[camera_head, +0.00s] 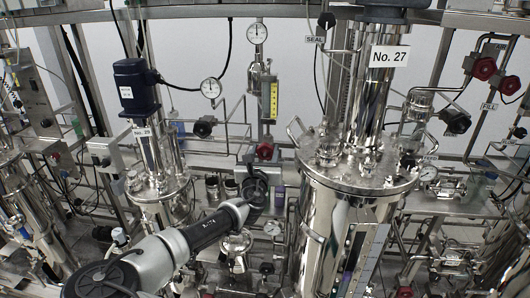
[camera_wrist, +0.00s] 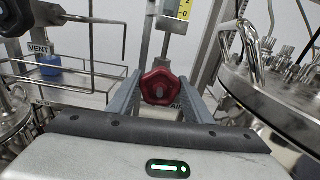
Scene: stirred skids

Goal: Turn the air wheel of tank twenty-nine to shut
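A red air wheel (camera_wrist: 161,87) with several lobes stands in the middle of the wrist view, with a label partly hidden below it that seems to read AIR. My gripper (camera_wrist: 159,84) is open, with one grey finger on each side of the wheel. The fingertips look close to its rim; I cannot tell whether they touch it. In the head view a red wheel (camera_head: 265,151) shows just above my dark gripper (camera_head: 256,180), under a yellow gauge. A small plate (camera_head: 141,132) on the slimmer tank (camera_head: 158,190) at left seems to read 29.
A large steel tank (camera_head: 345,195) marked No. 27 stands close on the right, and its lid handle (camera_wrist: 240,52) is near in the wrist view. Other red wheels (camera_head: 484,68) are at far right.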

